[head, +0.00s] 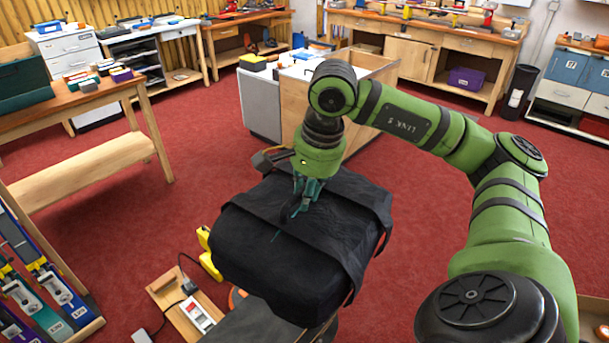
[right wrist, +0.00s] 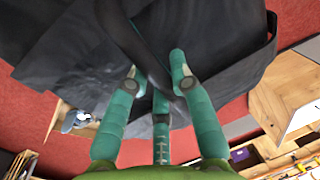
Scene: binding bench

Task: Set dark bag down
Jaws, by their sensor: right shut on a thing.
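The dark bag (head: 282,252) is a bulky black soft bag in the middle of the head view, at the end of my right arm. It also fills the upper part of the right wrist view (right wrist: 225,45). My right gripper (head: 297,205) is at the bag's top, with its teal fingers around a dark strap (right wrist: 135,45). In the right wrist view the right gripper (right wrist: 155,80) has its fingers at this strap. The bag hides what is directly under it, so I cannot tell whether it rests on anything. My left gripper is not in view.
A wooden workbench (head: 85,95) stands at the left. A grey and wooden cabinet (head: 262,105) stands behind the bag. A wooden board with a power strip (head: 185,305) and a yellow object (head: 209,254) lie left of the bag. Red carpet (head: 420,185) is open on the right.

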